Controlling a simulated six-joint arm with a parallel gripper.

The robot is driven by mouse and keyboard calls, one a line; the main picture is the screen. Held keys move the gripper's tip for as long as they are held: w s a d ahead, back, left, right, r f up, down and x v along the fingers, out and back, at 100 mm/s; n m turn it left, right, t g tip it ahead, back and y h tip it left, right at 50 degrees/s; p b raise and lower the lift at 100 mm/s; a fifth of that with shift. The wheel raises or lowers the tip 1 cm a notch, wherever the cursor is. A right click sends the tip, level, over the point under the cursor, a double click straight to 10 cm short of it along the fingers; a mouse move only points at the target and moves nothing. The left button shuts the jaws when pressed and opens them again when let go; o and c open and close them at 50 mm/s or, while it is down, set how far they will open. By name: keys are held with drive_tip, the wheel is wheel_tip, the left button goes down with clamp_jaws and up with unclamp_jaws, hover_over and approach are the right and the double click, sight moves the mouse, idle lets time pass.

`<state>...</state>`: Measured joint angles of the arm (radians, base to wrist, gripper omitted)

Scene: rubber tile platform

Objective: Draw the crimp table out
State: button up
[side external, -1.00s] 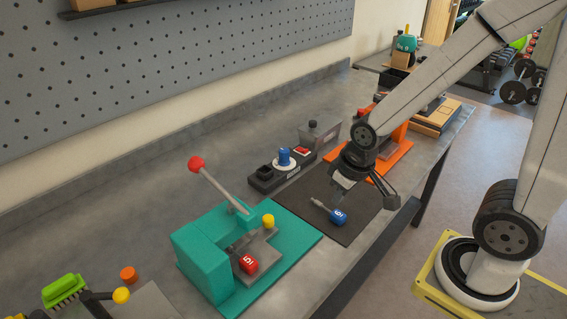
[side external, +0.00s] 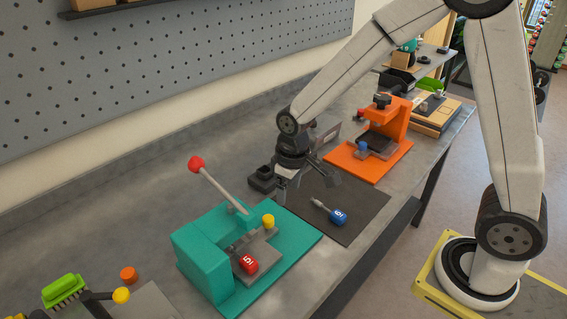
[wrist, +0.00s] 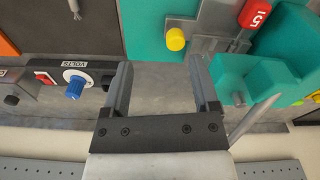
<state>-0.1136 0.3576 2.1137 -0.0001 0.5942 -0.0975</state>
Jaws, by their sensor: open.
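The teal crimp press (side external: 207,262) stands at the front left of the bench, its lever tipped with a red ball (side external: 196,163). Its grey crimp table (side external: 268,253) carries a red piece marked 15 (side external: 249,263) and a yellow knob (side external: 268,220). My gripper (side external: 308,187) is open and empty, above the bench behind and right of the press. In the wrist view the open fingers (wrist: 160,68) point toward the yellow knob (wrist: 175,39), which is apart from them, ahead and slightly right. The grey table (wrist: 210,17) is partly cut off there.
A black mat (side external: 358,201) with a blue-ended tool (side external: 338,217) lies right of the press. A control box with a blue knob (wrist: 75,85) is left of the fingers in the wrist view. The lever rod (wrist: 254,119) rises close to the right finger. An orange press (side external: 395,122) stands farther back.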

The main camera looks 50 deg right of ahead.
drive_tip(key=n, duration=0.1)
hover_over(267, 217)
drive_tip(key=shift+s+f+g, duration=0.1)
drive_tip(key=shift+f+g, duration=0.3)
drive_tip(key=shift+f, duration=0.5)
drive_tip(key=shift+f, duration=0.1)
drive_tip(key=shift+f, duration=3.8)
clamp_jaws()
